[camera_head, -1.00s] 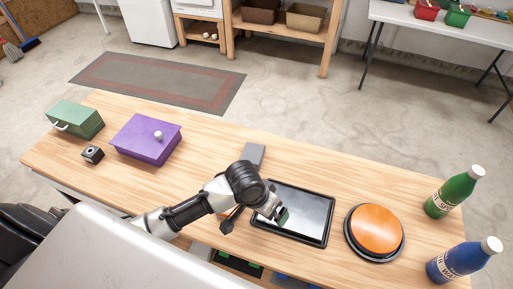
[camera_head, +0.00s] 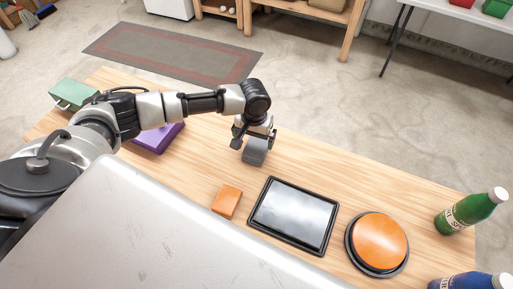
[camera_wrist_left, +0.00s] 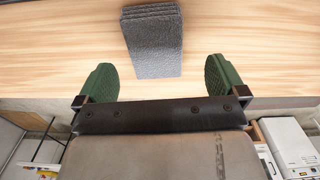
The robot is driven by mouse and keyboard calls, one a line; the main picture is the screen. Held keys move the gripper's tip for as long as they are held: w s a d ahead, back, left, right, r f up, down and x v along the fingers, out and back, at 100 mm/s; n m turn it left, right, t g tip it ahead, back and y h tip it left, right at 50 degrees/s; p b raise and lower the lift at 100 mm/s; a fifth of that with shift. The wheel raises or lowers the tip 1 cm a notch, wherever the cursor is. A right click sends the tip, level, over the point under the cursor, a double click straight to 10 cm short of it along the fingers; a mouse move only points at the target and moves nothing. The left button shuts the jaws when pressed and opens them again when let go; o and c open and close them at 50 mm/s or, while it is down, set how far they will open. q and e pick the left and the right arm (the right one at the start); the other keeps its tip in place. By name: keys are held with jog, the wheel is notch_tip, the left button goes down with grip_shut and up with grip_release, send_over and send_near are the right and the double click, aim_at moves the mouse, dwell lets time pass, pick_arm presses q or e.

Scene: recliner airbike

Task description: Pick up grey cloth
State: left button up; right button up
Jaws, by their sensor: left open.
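The grey cloth (camera_head: 255,156) is a folded, block-like stack on the wooden table, beyond the tablet in the head view. In the left wrist view the cloth (camera_wrist_left: 153,40) lies ahead, with its near end by the line between the green fingertips. My left gripper (camera_head: 253,139) is at the cloth and hides part of it in the head view. In the wrist view the left gripper (camera_wrist_left: 161,76) is open, its fingers wide apart on either side, with gaps to the cloth. I cannot tell its exact height. My right gripper is out of view.
A black-framed tablet (camera_head: 294,214), an orange block (camera_head: 227,201) and a large orange button (camera_head: 379,241) are nearer. A green bottle (camera_head: 470,212) and a blue bottle (camera_head: 473,282) stand right. A purple box (camera_head: 158,138) and green box (camera_head: 72,94) are left, partly behind my arm.

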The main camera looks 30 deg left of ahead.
aim_at(256, 147)
pick_arm(q)
jog(key=f, duration=0.4)
jog(key=shift+d+f+p, duration=0.2)
jog(key=shift+d+p, duration=0.15)
jog(key=shift+p, duration=0.05)
jog(key=shift+f, duration=0.55)
jog(key=c, duration=1)
jog(key=shift+o, duration=0.2)
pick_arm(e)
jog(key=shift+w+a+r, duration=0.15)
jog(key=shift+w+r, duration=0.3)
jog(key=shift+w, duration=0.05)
pick_arm(q)
jog(key=shift+w+r, duration=0.1)
jog(key=shift+r, duration=0.1)
jog(key=shift+r, duration=0.25)
jog(key=r, duration=0.3)
jog(key=shift+d+r+b, duration=0.3)
jog(key=shift+b, duration=0.05)
jog(key=s+d+r+b, duration=0.1)
jog(key=s+d+r, duration=0.2)
jog(key=d+r, duration=0.3)
jog(key=d, duration=0.4)
jog(key=shift+s+d+r, duration=0.2)
jog(key=shift+s+r, duration=0.15)
jog(key=shift+s, duration=0.05)
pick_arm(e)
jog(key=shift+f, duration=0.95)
